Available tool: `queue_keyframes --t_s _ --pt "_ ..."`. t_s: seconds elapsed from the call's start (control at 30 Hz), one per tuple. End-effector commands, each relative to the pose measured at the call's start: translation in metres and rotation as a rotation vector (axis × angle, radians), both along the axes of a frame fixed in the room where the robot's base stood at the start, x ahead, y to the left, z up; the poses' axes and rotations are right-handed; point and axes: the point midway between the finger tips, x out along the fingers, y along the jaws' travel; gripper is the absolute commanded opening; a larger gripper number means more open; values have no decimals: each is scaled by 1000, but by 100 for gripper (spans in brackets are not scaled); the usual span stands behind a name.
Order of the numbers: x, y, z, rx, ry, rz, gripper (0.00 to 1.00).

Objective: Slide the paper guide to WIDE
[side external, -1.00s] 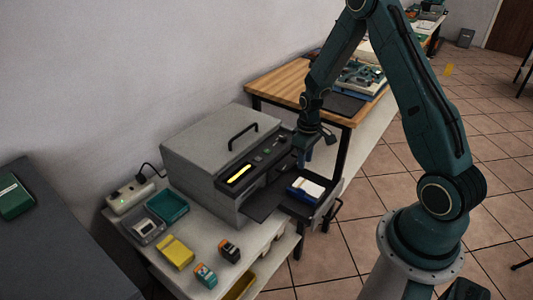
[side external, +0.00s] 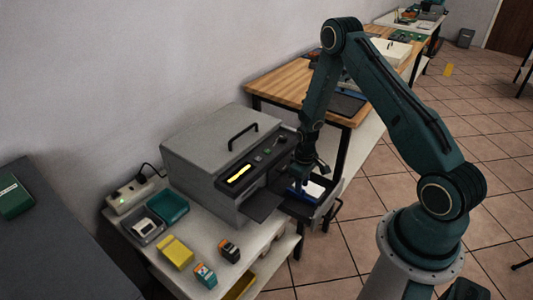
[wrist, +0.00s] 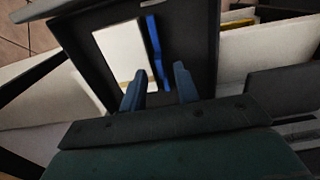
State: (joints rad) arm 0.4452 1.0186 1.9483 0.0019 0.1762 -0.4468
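The paper guide (wrist: 154,48) is a thin blue bar standing along one side of the white paper stack (wrist: 120,50) in the dark open tray (wrist: 199,45). My gripper (wrist: 158,78) is open in the wrist view, its two blue-grey fingers apart. The guide lies ahead of the gap between the fingers, and its near end reaches toward that gap; I cannot tell whether a finger touches it. In the side view, my gripper (side external: 298,186) is low over the tray (side external: 299,207), with the paper (side external: 315,190) just right of it. The guide is mostly hidden there.
The grey printer (side external: 205,155) stands behind the tray, with a dark flap (side external: 262,206) out beside it. Yellow (side external: 175,252), orange and dark small boxes sit on the white bench at front left. A wooden table (side external: 285,82) stands behind.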

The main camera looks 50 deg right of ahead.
Motion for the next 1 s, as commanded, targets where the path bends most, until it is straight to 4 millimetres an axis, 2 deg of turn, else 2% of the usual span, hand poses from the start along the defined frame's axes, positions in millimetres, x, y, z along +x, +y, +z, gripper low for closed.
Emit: queue_keyframes --t_s 0.2,0.53,0.57,0.7,1.0 --pt "0 0 -12 0 1 0 31" --pt "0 0 -14 0 0 0 31" --pt "0 0 -14 0 0 0 29" --pt "0 0 -14 0 0 0 1" --pt "0 2 -14 0 1 1 0"
